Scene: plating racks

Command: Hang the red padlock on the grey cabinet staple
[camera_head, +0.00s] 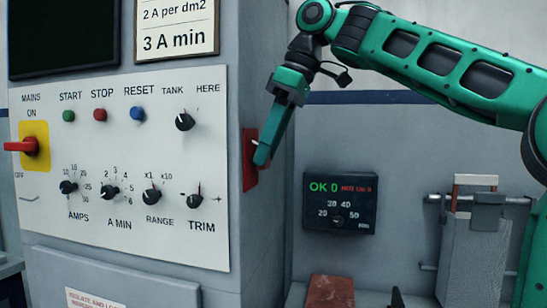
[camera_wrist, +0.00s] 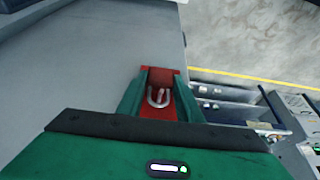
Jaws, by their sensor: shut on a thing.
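My gripper (camera_head: 262,158) points down and left at the side of the grey cabinet (camera_head: 140,262), close to a red plate (camera_head: 250,178) there. In the wrist view, my gripper (camera_wrist: 160,97) is shut on the red padlock (camera_wrist: 160,78), which sits between its two green fingers. The padlock's silver U-shaped shackle shows clear of its dark red body. A red surface lies behind it. In the head view, my fingers hide most of the padlock. I cannot make out the staple clearly, nor whether the shackle is around it.
The cabinet's control panel (camera_head: 120,220) has knobs, buttons and a red mains switch (camera_head: 22,146). A black meter box (camera_head: 340,222) is on the back wall. A red-brown block (camera_head: 330,291) lies below it. A grey stand (camera_head: 474,250) with a clamp bar is at the right.

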